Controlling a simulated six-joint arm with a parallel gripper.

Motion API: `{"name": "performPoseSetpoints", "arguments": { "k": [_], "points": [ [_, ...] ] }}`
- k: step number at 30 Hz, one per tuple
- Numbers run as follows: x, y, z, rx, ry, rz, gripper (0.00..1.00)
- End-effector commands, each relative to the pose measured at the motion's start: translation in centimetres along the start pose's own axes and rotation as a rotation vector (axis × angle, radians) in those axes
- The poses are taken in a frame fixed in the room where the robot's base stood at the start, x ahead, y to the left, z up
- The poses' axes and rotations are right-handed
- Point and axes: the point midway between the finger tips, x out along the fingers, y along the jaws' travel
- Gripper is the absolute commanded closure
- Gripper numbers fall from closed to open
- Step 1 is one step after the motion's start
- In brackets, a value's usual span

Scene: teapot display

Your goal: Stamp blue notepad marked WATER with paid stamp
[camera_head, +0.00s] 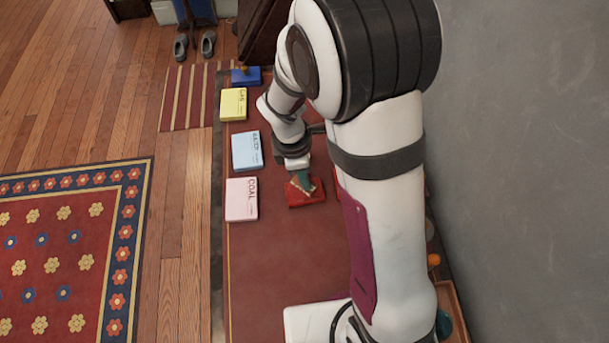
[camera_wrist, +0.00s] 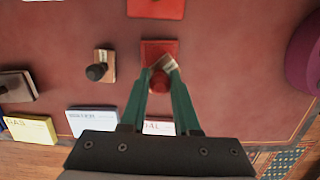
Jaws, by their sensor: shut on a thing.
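The light blue notepad marked WATER (camera_head: 247,152) lies between the yellow and pink notepads; it also shows at the bottom of the wrist view (camera_wrist: 92,121). My gripper (camera_wrist: 160,70), with green fingers, is shut on a stamp with a red knob (camera_wrist: 160,84) and a pale wooden base. The stamp is over or on a red pad (camera_wrist: 158,46); I cannot tell whether they touch. In the head view, my gripper (camera_head: 305,180) is above that pad (camera_head: 306,200), right of the pink notepad, and hides most of the stamp. No PAID marking is readable.
The yellow GAS notepad (camera_head: 233,104) and pink COAL notepad (camera_head: 241,200) flank WATER. A black-knobbed stamp (camera_wrist: 97,72) stands left of the red pad in the wrist view. A dark pad (camera_wrist: 18,86) lies farther left, and another red item (camera_wrist: 156,8) at the top.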

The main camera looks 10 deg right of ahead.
Motion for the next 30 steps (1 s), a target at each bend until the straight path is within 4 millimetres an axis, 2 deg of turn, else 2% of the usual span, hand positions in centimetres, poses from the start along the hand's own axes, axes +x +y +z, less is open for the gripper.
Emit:
{"name": "performPoseSetpoints", "arguments": {
  "k": [12, 23, 26, 30],
  "points": [
    [-4.5, 0.1, 0.7, 0.000, 0.001, 0.003, 1.00],
    [-5.0, 0.1, 0.7, -0.002, 0.000, 0.001, 1.00],
    [-5.2, 0.9, 0.1, -0.038, 0.001, 0.007, 1.00],
    [-5.6, 4.2, -2.4, -0.201, 0.004, 0.032, 1.00]
  ]
}}
